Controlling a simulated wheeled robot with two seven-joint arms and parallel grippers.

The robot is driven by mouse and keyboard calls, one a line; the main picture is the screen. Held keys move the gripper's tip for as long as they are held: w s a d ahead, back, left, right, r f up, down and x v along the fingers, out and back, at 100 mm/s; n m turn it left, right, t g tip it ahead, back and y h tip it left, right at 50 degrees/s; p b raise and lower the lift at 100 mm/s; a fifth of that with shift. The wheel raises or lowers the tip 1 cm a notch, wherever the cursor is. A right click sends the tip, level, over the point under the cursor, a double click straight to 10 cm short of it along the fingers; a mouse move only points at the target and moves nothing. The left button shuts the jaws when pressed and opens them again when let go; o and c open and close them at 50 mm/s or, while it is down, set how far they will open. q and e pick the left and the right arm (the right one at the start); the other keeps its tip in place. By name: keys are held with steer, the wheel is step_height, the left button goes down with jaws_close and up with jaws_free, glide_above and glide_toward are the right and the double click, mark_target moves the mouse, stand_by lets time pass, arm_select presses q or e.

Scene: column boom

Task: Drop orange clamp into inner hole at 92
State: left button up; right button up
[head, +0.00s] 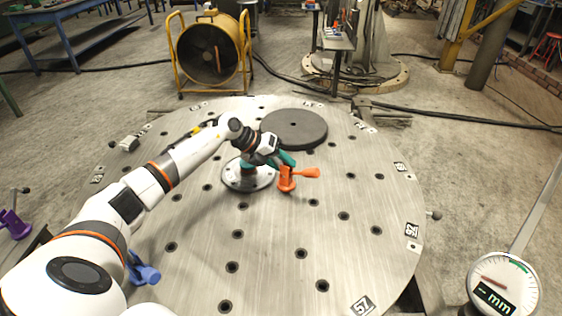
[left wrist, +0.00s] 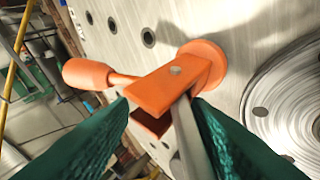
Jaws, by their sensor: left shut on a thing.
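The orange clamp (head: 287,181) is in my left gripper (head: 284,160), over the round steel table (head: 260,240) just right of the flanged disc. In the left wrist view, the clamp (left wrist: 155,92) sits between the teal fingers of the left gripper (left wrist: 162,104), with its handle to the left and its round foot toward the plate. I cannot tell whether the foot touches the plate. The label 92 (head: 411,230) is on the right rim. A row of holes leads inward from it: an outer hole (head: 376,230) and an inner hole (head: 343,216). My right gripper is out of view.
A flanged disc (head: 248,180) and a dark round plate (head: 295,129) stand on the table. A blue clamp (head: 145,272) is by my left arm, a purple one (head: 14,224) at far left. A dial gauge (head: 503,290) is lower right. The table's right side is clear.

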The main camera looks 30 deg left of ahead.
arm_select(q)
steer(key=shift+f+b, duration=0.55)
steer(key=shift+f, duration=0.3)
steer(key=o, duration=1)
steer(key=shift+r+p, duration=3.15)
steer(key=shift+r, duration=0.65)
